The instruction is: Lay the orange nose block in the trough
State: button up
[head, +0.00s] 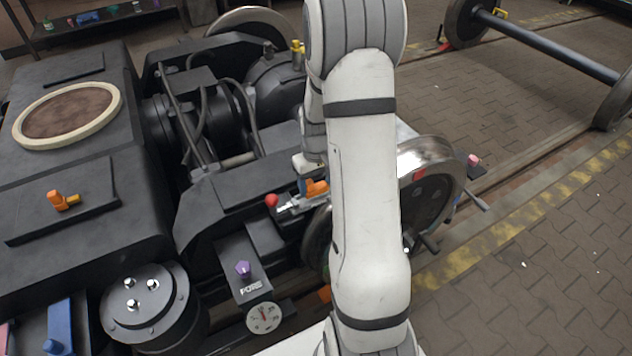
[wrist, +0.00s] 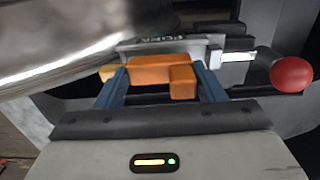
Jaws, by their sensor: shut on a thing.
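In the head view the held orange block (head: 317,188) shows just left of my white arm, beside the wheel. A pale grey lettered piece (wrist: 185,45) lies right behind the block in the wrist view, with a red ball knob (wrist: 291,75) to its right. I cannot tell whether the block touches it, or which part is the trough.
A shiny wheel (head: 428,165) stands close by on the right. A similar orange piece with a yellow end (head: 62,200) sits on the dark bogie frame at left. A purple knob (head: 243,269) and a dial (head: 263,317) are nearer. The paved floor (head: 560,270) at right is open.

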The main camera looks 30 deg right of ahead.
jog(key=shift+f+b, duration=0.4)
jog(key=shift+f, duration=0.15)
jog(key=shift+r, duration=0.15)
jog(key=shift+r+p, duration=0.45)
